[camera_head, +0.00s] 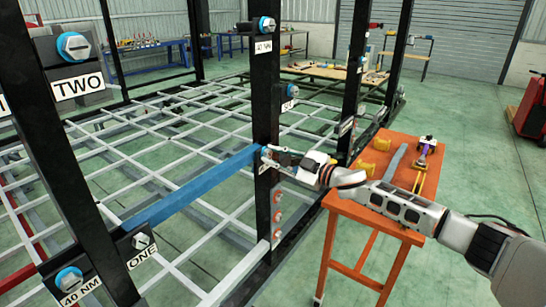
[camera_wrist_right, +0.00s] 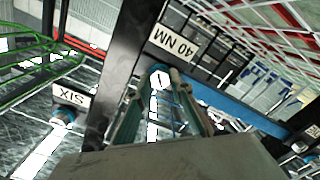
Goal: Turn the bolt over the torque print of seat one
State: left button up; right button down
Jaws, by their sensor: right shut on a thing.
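My right gripper (camera_head: 270,153) reaches in from the right to the middle black post (camera_head: 264,100), at the far end of a blue beam (camera_head: 190,190). In the right wrist view its fingers (camera_wrist_right: 161,82) are shut on a bolt (camera_wrist_right: 158,76) with a blue collar. A white 40 NM print (camera_wrist_right: 172,40) stands upside down beside that bolt in the wrist view. In the head view the gripper mostly hides the bolt. The ONE label (camera_head: 142,258) is on the near post, with a bolt (camera_head: 141,241) just above it. My left gripper is not in view.
Another 40 NM print (camera_head: 77,290) has a blue-collared bolt (camera_head: 68,280) above it. The TWO label (camera_head: 78,87) and its bolt (camera_head: 73,45) are upper left. A SIX label (camera_wrist_right: 70,95) shows in the wrist view. An orange table (camera_head: 365,210) stands below my right arm.

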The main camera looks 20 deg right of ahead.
jog(key=shift+d+f+m, duration=0.15)
jog(key=shift+f+m, duration=0.2)
jog(key=shift+m, duration=0.55)
jog(key=c, duration=1.8)
grip_release()
jog(key=shift+s, duration=0.1)
jog(key=shift+r, duration=0.2)
jog(key=v, duration=1.2)
